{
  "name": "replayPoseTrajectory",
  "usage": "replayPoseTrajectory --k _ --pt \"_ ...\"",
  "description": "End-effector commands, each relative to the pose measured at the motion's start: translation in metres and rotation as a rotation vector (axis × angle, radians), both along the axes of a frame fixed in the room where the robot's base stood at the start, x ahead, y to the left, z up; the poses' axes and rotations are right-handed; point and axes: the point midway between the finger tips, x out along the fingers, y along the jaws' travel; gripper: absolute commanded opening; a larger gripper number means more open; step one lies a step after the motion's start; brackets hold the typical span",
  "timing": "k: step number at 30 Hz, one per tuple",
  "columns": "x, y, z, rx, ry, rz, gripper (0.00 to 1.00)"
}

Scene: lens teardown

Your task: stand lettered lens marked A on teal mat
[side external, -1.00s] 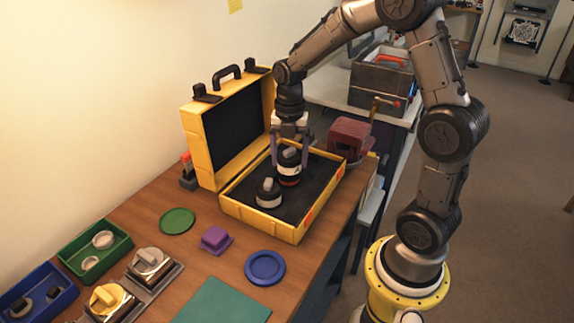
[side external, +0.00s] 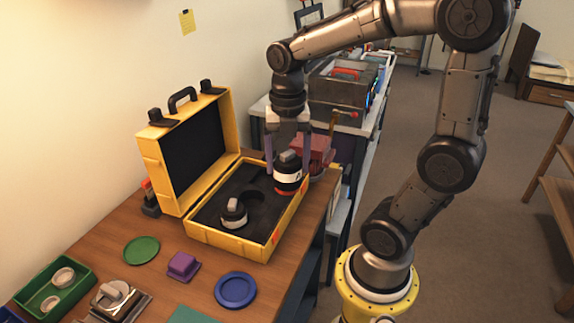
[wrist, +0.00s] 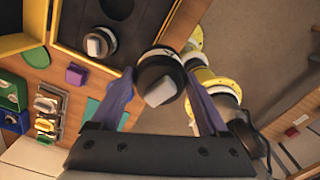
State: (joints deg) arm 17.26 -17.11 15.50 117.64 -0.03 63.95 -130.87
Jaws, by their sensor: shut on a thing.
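My gripper (side external: 288,160) is shut on a black lens with a white band and a dark letter on it (side external: 288,178). The lens hangs upright above the right part of the open yellow case (side external: 228,243). It also shows between my fingers in the wrist view (wrist: 160,80). The letter looks like an A but is small. A second black lens (side external: 233,213) with a pale band stands in the case foam, next to an empty round recess. The teal mat (side external: 195,315) lies at the bottom edge of the side view, mostly cut off, and it looks bare.
A blue round dish (side external: 235,290), a green disc (side external: 141,250) and a purple block (side external: 182,266) lie on the wooden table between case and mat. A green tray (side external: 55,290) and a metal fixture (side external: 118,300) are at left. The case lid (side external: 188,150) stands open behind.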

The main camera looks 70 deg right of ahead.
Motion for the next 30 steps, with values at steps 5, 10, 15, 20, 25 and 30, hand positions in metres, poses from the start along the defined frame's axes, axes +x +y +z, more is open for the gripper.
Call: replayPoseTrajectory --k 5,10,15,20,25,30 --pt "0.040 0.019 0.001 0.000 -0.001 0.108 0.23" --pt "0.077 0.063 -0.006 -0.001 -0.001 0.271 0.23" --pt "0.102 0.122 -0.019 0.000 0.000 0.450 0.23" --pt "0.110 0.184 -0.034 -0.001 -0.001 0.618 0.23" --pt "0.100 0.250 -0.052 -0.001 0.000 0.793 0.23" --pt "0.078 0.300 -0.070 0.000 -0.002 0.936 0.23"
